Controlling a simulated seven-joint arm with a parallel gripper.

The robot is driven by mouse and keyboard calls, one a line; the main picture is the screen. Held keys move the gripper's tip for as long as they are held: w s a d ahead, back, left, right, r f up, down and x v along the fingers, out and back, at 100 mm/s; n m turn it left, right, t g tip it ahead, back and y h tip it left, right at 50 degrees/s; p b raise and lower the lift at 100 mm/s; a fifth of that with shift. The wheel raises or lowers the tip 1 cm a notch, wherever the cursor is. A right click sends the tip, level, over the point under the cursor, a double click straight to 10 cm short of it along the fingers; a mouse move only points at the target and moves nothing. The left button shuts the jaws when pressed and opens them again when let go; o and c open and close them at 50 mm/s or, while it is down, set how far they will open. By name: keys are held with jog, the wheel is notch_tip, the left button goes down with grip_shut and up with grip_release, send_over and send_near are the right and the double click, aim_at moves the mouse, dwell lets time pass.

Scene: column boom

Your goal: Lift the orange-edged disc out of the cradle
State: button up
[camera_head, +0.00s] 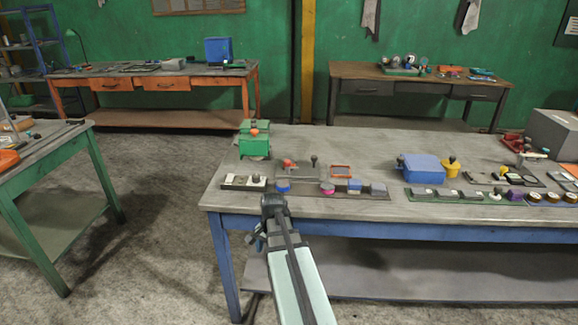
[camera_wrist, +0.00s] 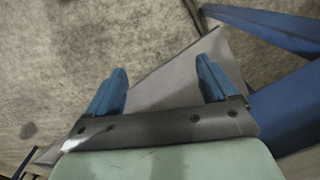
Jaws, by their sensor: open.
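My gripper (camera_head: 254,242) is in front of the near left edge of the workbench (camera_head: 300,212), below its top. The wrist view shows its two blue fingers (camera_wrist: 161,70) apart with nothing between them. In the head view, several round pieces with brownish-orange rims, one of them here (camera_head: 534,198), sit in a row at the right of the bench. A small orange-edged piece (camera_head: 341,166) lies near the bench's middle left. Both are too small for me to tell which is the orange-edged disc or to make out its cradle.
On the bench stand a green machine (camera_head: 254,146), a blue box (camera_head: 422,168), a yellow piece (camera_head: 451,168) and a grey box (camera_head: 553,133). A tray strip near the front left holds a pink disc (camera_head: 327,188). The bench's blue frame (camera_wrist: 292,110) is close to my gripper.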

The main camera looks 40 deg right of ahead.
jog(key=w+d+r+m+t+h, duration=0.1)
jog(key=d+r+m, duration=0.2)
jog(key=d+r, duration=0.7)
jog(key=w+d+r+n+t+h, duration=0.15)
jog(key=w+d+r+n, duration=0.25)
jog(key=w+d+r, duration=0.55)
jog(key=w+d+r+n+h, duration=0.25)
jog(key=w+d+r, duration=0.35)
jog(key=w, duration=0.6)
jog(key=shift+n+y, duration=0.25)
jog(key=shift+y, duration=0.05)
jog(key=x, duration=0.7)
jog(key=shift+w+a+f, duration=0.1)
jog(key=shift+a, duration=0.3)
jog(key=shift+s+x, duration=0.2)
jog(key=shift+x, duration=1.15)
jog(key=shift+s+x, duration=0.15)
jog(key=shift+x, duration=1.2)
jog(key=c, duration=1.5)
jog(key=shift+o, duration=0.2)
